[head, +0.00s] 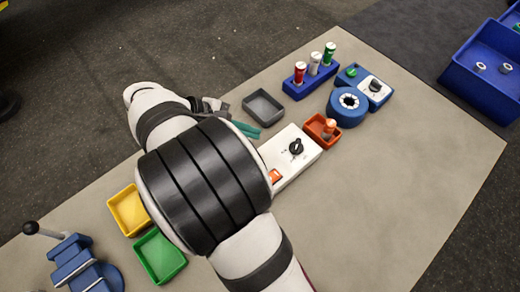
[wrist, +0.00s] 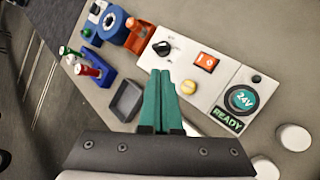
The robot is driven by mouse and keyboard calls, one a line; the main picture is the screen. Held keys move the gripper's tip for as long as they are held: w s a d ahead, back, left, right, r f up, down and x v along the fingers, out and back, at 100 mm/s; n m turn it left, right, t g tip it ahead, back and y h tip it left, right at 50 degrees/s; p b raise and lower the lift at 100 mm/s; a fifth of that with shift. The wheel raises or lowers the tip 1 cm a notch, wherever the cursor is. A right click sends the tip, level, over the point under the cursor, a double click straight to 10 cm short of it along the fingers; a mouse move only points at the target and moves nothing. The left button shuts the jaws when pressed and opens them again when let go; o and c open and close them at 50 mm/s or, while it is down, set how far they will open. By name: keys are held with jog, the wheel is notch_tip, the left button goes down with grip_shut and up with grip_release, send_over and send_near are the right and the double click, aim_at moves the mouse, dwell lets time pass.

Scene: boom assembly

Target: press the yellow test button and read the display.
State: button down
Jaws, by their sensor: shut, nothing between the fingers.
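The white control box (head: 307,146) stands on the table; my arm hides its near end in the head view. In the wrist view the box (wrist: 190,60) carries a black knob (wrist: 162,48), a red-orange switch (wrist: 207,61) and a grey panel. On that panel a round dial (wrist: 241,99) reads "24V" and a small display (wrist: 227,119) reads "READY" in green. My gripper (wrist: 160,74) has teal fingers, shut and empty, over the box's edge in the wrist view. Its fingers (head: 245,129) also show in the head view.
A grey tray (head: 263,107), a red tray (head: 321,130), a blue rack (head: 312,76) with coloured cylinders and a blue device (head: 348,106) stand around the box. Yellow (head: 128,210) and green (head: 160,256) trays lie left of my arm. The table's right side (head: 430,160) is clear.

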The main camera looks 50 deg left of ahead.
jog(key=shift+f, duration=4.4)
jog(key=shift+f, duration=0.4)
jog(key=shift+f, duration=0.5)
jog(key=shift+r, duration=0.95)
